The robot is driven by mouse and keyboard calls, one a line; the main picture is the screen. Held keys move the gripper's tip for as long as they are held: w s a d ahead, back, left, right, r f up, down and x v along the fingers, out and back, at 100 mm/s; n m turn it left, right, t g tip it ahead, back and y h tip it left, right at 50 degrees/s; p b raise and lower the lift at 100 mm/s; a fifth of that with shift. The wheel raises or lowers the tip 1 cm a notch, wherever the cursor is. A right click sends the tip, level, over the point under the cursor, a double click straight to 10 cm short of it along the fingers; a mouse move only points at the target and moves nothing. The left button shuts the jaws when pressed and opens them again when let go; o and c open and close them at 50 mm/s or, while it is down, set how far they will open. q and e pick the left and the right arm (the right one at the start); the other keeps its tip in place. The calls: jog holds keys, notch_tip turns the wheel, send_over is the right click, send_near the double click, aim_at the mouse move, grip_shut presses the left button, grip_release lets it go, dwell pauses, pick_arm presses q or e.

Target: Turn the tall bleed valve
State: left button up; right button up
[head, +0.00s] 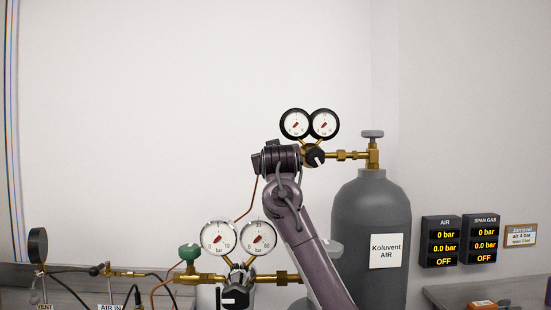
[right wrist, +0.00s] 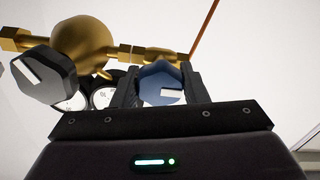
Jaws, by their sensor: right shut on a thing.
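In the right wrist view, a blue faceted knob with a white mark (right wrist: 160,88), seemingly the tall bleed valve, sits between the fingers of my right gripper (right wrist: 160,80). The gripper is shut on it. The knob is beside a brass fitting (right wrist: 147,54) of the regulator. In the head view my right gripper (head: 270,158) is at the left of the tall cylinder's regulator (head: 313,154), and the knob is hidden behind it. The tall grey cylinder (head: 370,210) is labelled Koluvent AIR. My left gripper is not in view.
A black knob with a white mark (right wrist: 42,75) is close left of my fingers. A copper tube (right wrist: 204,25) rises nearby. A lower regulator with two gauges (head: 238,238) and a green knob (head: 189,252) stands front left. Displays (head: 461,241) at right read 0 bar and OFF.

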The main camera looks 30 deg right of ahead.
jog(key=shift+m, duration=0.3)
jog(key=o, duration=1)
jog(key=shift+s+a+f+b, duration=0.1)
jog(key=shift+s+a+b, duration=0.1)
jog(key=shift+s+b, duration=0.15)
jog(key=b+v, duration=0.3)
jog(key=v, duration=0.4)
